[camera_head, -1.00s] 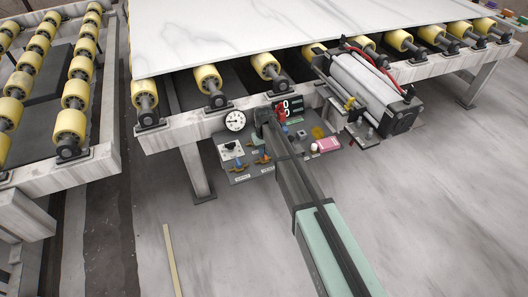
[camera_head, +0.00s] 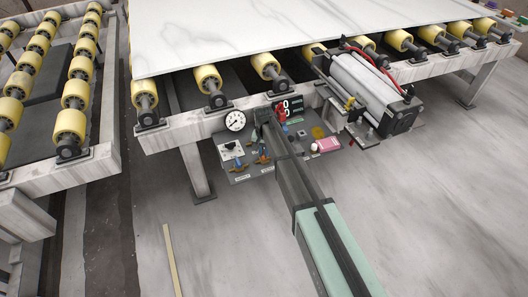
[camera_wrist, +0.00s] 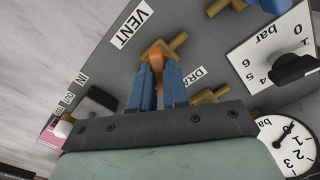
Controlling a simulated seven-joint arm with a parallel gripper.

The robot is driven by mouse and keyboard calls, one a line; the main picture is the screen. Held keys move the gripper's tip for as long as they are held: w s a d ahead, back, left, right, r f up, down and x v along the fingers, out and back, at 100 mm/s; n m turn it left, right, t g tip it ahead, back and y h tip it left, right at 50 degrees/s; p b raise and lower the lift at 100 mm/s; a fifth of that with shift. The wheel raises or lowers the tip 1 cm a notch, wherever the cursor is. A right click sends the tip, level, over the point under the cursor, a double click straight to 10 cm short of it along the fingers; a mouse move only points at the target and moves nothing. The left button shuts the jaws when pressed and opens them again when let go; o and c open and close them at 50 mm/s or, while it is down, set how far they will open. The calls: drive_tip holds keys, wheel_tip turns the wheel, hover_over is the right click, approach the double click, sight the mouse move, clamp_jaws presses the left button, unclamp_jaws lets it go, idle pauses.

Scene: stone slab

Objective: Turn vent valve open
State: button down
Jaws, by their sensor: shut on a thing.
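The vent valve has an orange handle (camera_wrist: 157,53) with a brass body, beside the white VENT label (camera_wrist: 131,23) in the wrist view. My gripper (camera_wrist: 157,77) has blue fingers closed around the orange handle, one on each side. The fingers hide part of the handle. The arm hides part of the panel there.
A round gauge (camera_head: 235,121) stands above a knob (camera_head: 231,147) with a bar scale. A second valve (camera_head: 238,163) is to the left of the vent valve. Yellow rollers and a slab are behind.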

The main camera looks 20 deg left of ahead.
drive_tip(key=m, duration=0.5)
drive_tip(key=shift+m, duration=0.3)
drive_tip(key=m, duration=0.5)
drive_tip(key=shift+m, duration=0.4)
drive_tip(key=c, duration=1.1)
unclamp_jaws()
drive_tip(key=shift+r, duration=0.1)
wheel_tip(320, 180, up, 14)
drive_tip(key=shift+f, duration=0.2)
